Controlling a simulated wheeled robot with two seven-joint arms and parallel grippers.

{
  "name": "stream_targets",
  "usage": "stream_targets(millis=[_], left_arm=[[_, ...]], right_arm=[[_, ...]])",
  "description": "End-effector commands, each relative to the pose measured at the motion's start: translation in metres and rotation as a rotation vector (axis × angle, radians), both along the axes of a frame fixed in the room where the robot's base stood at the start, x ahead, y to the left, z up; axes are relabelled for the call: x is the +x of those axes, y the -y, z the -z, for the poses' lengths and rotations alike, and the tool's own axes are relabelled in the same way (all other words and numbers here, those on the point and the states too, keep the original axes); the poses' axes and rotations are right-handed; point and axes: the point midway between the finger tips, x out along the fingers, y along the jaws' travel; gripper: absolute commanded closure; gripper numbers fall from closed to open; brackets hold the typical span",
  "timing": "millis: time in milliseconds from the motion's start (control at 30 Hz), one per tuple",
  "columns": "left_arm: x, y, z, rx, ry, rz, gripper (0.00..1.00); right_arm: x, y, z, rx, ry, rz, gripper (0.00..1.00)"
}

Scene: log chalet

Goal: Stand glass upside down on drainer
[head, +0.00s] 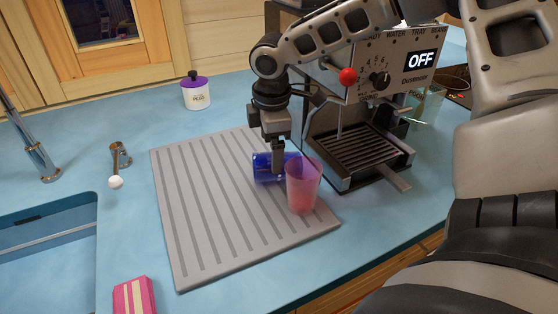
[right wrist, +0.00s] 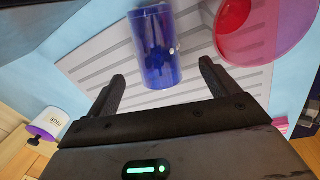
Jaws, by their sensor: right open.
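A blue see-through glass (head: 263,168) lies on its side on the grey ridged drainer (head: 205,205), near its right side. My right gripper (head: 278,160) points down over the blue glass and partly hides it. In the right wrist view the blue glass (right wrist: 156,45) shows between and beyond the fingers of the open right gripper (right wrist: 162,72); I cannot tell whether they touch it. A pink see-through cup (head: 303,183) stands on the drainer just right of the blue glass, close to the gripper. My left gripper is not in view.
A coffee machine (head: 375,110) stands right behind the drainer. The drainer's left half is clear.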

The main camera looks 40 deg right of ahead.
Motion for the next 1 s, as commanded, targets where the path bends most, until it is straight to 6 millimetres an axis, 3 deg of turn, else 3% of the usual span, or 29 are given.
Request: stream_targets(millis=[167,333,500,767,967,1000], left_arm=[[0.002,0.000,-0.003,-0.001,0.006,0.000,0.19],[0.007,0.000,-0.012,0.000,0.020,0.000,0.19],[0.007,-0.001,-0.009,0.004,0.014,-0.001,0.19],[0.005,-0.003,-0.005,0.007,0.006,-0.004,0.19],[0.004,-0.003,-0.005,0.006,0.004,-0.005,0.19],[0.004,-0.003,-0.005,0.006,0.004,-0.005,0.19]], right_arm=[[0.001,0.002,0.011,-0.002,-0.001,0.001,0.13],[0.002,0.007,0.035,-0.002,-0.005,0.000,0.13],[0.005,0.008,0.054,-0.001,0.000,0.001,0.13],[0.006,0.009,0.057,-0.001,0.002,0.001,0.13],[0.006,0.009,0.057,-0.001,0.002,0.001,0.66],[0.006,0.009,0.057,-0.001,0.002,0.001,0.66]])
